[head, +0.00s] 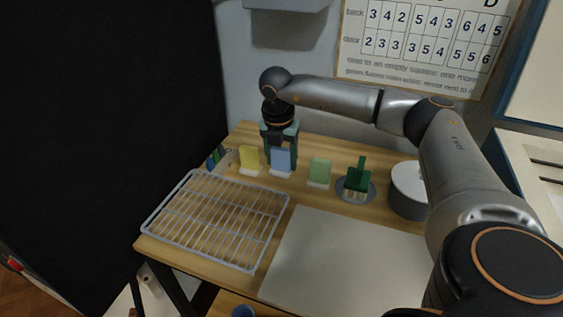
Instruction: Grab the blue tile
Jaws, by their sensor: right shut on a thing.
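The blue tile (281,160) stands upright in a small white holder near the back of the wooden table, between a yellow tile (249,158) and a green tile (320,172). My right gripper (282,150) points down at the blue tile, with its fingers around the tile's upper part. It is shut on the blue tile, which still appears to be at its holder. The far side of the tile is hidden. My left gripper is not in the picture.
A wire rack (217,217) lies at the table's front left. A pale board (345,262) covers the front right. Small dark-coloured pieces (216,156) stand at the back left.

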